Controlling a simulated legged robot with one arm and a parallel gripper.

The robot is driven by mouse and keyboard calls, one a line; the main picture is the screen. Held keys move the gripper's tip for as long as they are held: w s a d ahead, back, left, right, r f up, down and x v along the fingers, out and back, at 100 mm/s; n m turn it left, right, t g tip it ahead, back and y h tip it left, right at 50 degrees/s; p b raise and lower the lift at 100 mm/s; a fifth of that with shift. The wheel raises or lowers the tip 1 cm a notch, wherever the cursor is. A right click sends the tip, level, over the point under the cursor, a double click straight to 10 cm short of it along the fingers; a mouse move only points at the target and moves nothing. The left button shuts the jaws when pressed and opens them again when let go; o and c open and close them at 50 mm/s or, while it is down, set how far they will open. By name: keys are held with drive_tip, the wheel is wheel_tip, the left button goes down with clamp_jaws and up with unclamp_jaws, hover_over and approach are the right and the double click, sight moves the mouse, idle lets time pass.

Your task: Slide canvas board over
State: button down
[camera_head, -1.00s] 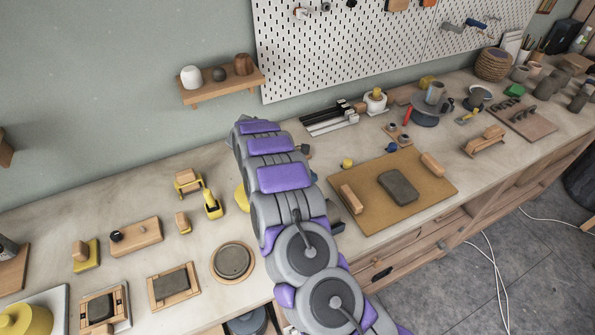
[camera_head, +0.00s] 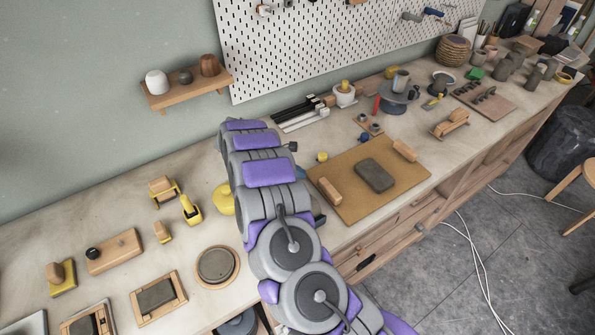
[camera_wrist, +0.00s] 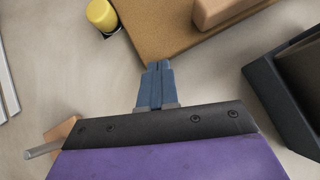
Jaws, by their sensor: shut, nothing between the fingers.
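The tan canvas board (camera_head: 345,208) lies flat on the worktop, right of my arm in the head view. It carries a grey slab (camera_head: 375,175) and two wooden blocks, one near its left edge (camera_head: 330,191) and one at its far right (camera_head: 405,151). In the wrist view the board (camera_wrist: 150,20) fills the top middle, with one wooden block (camera_wrist: 225,10) on it. My gripper (camera_wrist: 159,66) is shut and empty, its blue fingertips right at the board's near corner. I cannot tell whether they touch it.
A small yellow-topped piece (camera_wrist: 102,14) stands just left of the board. A dark open box (camera_wrist: 285,95) is close on the right in the wrist view. Tool holders and clay pots (camera_head: 506,66) stand farther right; a pegboard (camera_head: 310,50) is behind.

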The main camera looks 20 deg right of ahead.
drive_tip(key=shift+s+d+r+p, duration=0.2)
drive_tip(key=shift+d+r+p, duration=0.1)
drive_tip(key=shift+p, duration=0.45)
drive_tip(key=shift+s+d+f, duration=0.2)
drive_tip(key=shift+d+f, duration=0.15)
drive_tip(key=shift+d, duration=0.05)
